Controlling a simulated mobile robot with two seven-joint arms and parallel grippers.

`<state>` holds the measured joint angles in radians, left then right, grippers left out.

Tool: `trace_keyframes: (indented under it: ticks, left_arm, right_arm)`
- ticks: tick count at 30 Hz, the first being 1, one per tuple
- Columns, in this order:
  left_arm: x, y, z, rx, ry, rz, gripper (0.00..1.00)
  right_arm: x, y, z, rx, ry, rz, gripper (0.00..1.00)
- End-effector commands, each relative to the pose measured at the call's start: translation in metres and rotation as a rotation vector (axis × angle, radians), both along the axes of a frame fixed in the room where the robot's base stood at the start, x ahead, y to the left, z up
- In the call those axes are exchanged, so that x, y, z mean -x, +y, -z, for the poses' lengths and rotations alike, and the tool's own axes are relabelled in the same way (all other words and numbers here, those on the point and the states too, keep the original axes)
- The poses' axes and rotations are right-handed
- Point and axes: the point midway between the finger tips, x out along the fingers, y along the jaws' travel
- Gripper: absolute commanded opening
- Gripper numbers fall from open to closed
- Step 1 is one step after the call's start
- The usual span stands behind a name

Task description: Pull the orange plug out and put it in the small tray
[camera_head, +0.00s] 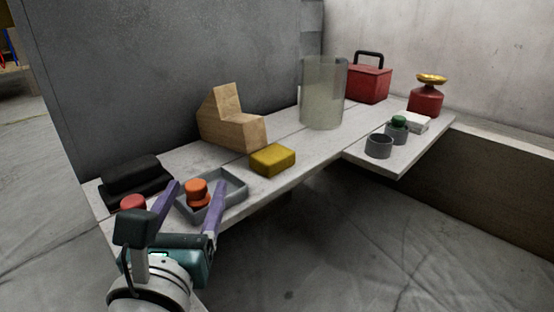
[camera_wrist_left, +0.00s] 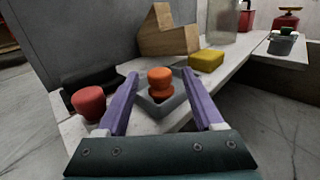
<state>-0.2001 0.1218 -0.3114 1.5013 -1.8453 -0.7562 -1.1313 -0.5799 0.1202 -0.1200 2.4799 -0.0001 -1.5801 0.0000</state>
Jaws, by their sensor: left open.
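The orange plug (camera_head: 197,191) has a round knob on a wider base and stands upright in the small grey tray (camera_head: 236,183). In the left wrist view the plug (camera_wrist_left: 160,81) shows between the fingers, and the tray (camera_wrist_left: 181,99) lies around it. My left gripper (camera_head: 197,184) is open, its purple fingers on either side of the plug. I cannot tell whether either finger touches it. In the wrist view the gripper (camera_wrist_left: 160,85) looks empty. My right gripper is not in view.
A red knob (camera_head: 132,203) and a black object (camera_head: 136,180) are left of the tray. A yellow block (camera_head: 272,160) and wooden block (camera_head: 232,121) lie beyond. A glass cylinder (camera_head: 323,92), red box (camera_head: 368,84), grey cup (camera_head: 379,146) and green plug (camera_head: 398,122) stand further right.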

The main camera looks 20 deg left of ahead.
Motion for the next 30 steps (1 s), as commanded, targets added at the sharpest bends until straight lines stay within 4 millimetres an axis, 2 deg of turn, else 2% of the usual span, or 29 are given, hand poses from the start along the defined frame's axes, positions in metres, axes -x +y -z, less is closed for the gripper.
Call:
trace_keyframes:
  ticks: [5,12,18,24,27,29,30]
  left_arm:
    - [0.008,-0.004,-0.001,0.0,0.003,0.001,0.69]
    - [0.051,-0.021,-0.003,-0.001,0.006,0.003,0.69]
    - [0.081,-0.034,-0.002,-0.001,0.004,0.0,0.69]
    - [0.092,-0.038,-0.001,0.0,0.0,-0.001,0.69]
    - [0.092,-0.035,-0.013,0.023,-0.006,-0.017,0.69]
    - [0.093,-0.029,-0.03,0.061,-0.015,-0.044,0.69]
    - [0.094,-0.024,-0.045,0.098,-0.022,-0.072,0.69]
  right_arm:
    - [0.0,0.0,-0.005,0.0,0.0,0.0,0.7]
    - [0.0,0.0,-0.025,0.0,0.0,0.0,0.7]
    - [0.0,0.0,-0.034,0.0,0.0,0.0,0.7]
    - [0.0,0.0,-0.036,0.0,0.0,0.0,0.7]
    - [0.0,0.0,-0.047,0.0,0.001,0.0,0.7]
    - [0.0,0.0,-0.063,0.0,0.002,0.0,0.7]
    - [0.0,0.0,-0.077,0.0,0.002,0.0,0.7]
